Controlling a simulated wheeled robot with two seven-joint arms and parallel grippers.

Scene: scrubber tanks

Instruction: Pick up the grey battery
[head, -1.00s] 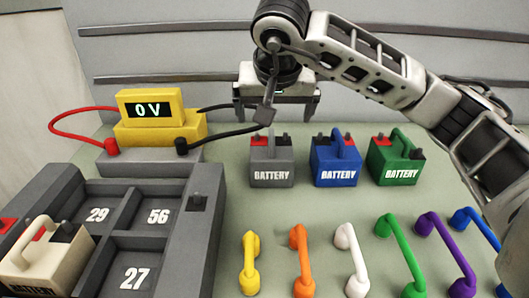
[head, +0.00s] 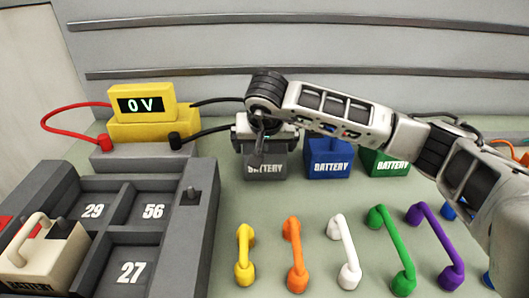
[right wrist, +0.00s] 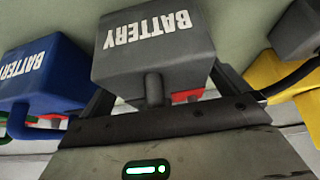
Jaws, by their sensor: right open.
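The grey battery (head: 266,168) stands upright on the pale green surface, leftmost in the back row of batteries. Its top is hidden in the head view by my right gripper (head: 265,142), which is lowered over it. In the right wrist view the grey battery (right wrist: 150,70) fills the middle, with its handle toward the gripper body. The open fingers of my right gripper (right wrist: 165,97) show on either side of the battery's handle. I cannot tell whether they touch the battery. My left gripper is not in view.
A blue battery (head: 327,162) and a green battery (head: 388,165) stand to the right. The yellow meter (head: 150,125) reading 0 V, with cables, stands at the left. A cream battery (head: 43,258) sits in the grey compartment tray (head: 200,220). Several coloured handles line the front.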

